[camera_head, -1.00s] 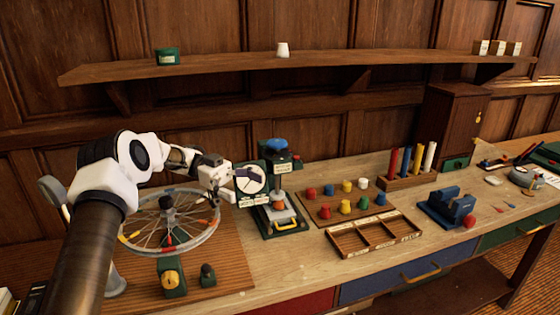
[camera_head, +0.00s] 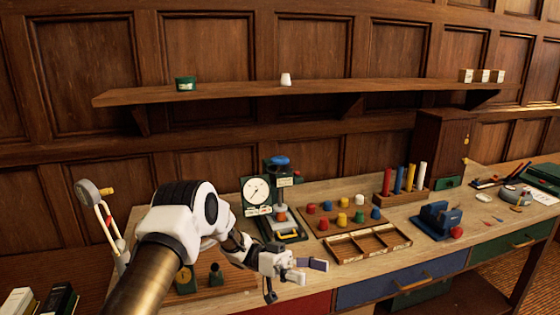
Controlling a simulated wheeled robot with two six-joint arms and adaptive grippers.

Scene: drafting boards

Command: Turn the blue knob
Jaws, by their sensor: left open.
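The blue knob (camera_head: 280,161) is on top of a green dial gauge stand (camera_head: 285,182) on the bench. The stand's round white dial (camera_head: 256,190) faces me on its left side. My left gripper (camera_head: 297,279) is open and empty, near the bench's front edge, below and in front of the stand. It is well apart from the knob. The knob is fully visible. My right gripper is not in view.
A board of coloured pegs (camera_head: 340,216) and an empty wooden divided tray (camera_head: 369,244) lie right of the stand. A blue vise (camera_head: 436,219) sits farther right. A shelf (camera_head: 330,87) runs above. My left arm hides part of the bench's left.

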